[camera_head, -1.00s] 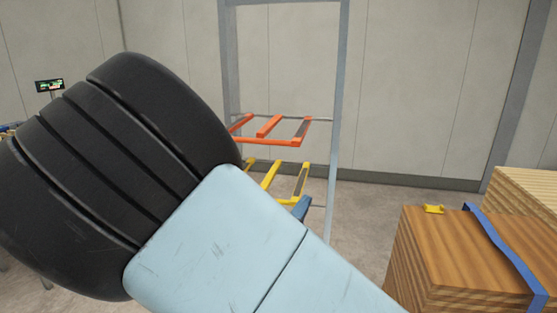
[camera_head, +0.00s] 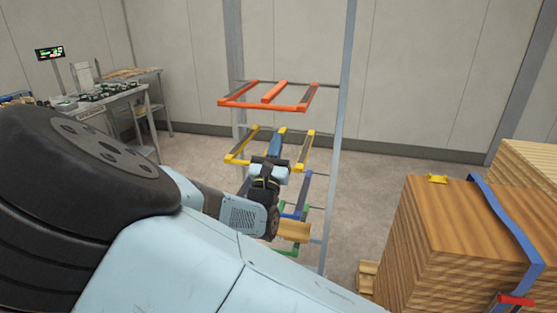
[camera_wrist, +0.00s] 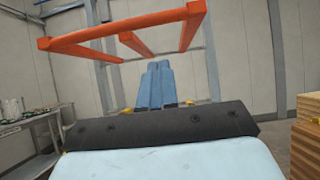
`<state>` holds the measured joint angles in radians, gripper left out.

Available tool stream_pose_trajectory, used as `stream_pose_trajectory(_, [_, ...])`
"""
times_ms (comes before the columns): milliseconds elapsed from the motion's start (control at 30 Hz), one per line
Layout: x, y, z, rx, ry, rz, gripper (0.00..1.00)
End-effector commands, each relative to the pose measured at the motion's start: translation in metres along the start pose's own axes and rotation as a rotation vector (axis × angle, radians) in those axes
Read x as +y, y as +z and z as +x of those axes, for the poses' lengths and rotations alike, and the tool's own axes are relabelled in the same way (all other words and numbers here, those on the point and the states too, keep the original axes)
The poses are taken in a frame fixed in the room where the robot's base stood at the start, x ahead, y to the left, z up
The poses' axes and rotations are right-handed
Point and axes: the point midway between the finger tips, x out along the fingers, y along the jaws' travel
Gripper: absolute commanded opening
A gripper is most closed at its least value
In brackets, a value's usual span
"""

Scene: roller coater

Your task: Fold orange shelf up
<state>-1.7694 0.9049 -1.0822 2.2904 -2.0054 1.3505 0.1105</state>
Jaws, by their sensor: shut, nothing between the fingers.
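The orange shelf (camera_head: 262,106) is an open frame with several bars, sticking out about level from a grey upright rack (camera_head: 347,90). In the wrist view the orange shelf (camera_wrist: 120,27) spans the top, seen from below. My gripper (camera_head: 276,143) is below it in the head view, at about the height of the yellow shelf. In the wrist view my gripper (camera_wrist: 157,84) shows two blue fingers together, pointing up towards the orange frame, apart from it, with nothing between them. My arm and wrist hide parts of the lower shelves.
A yellow shelf (camera_head: 240,150) and blue and green ones hang below the orange shelf. A strapped wood stack (camera_head: 440,220) stands at the right. A workbench (camera_head: 112,95) with a display stands at the left.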

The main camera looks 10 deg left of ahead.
Motion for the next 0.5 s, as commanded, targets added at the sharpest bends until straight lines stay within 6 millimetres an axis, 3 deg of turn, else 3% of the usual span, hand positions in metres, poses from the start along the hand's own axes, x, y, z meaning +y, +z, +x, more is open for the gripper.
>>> stream_pose_trajectory(200, [0.0,0.016,0.027,-0.001,0.0,0.003,0.0])
stream_pose_trajectory(500, [0.0,0.028,0.04,0.0,0.0,0.0,0.0])
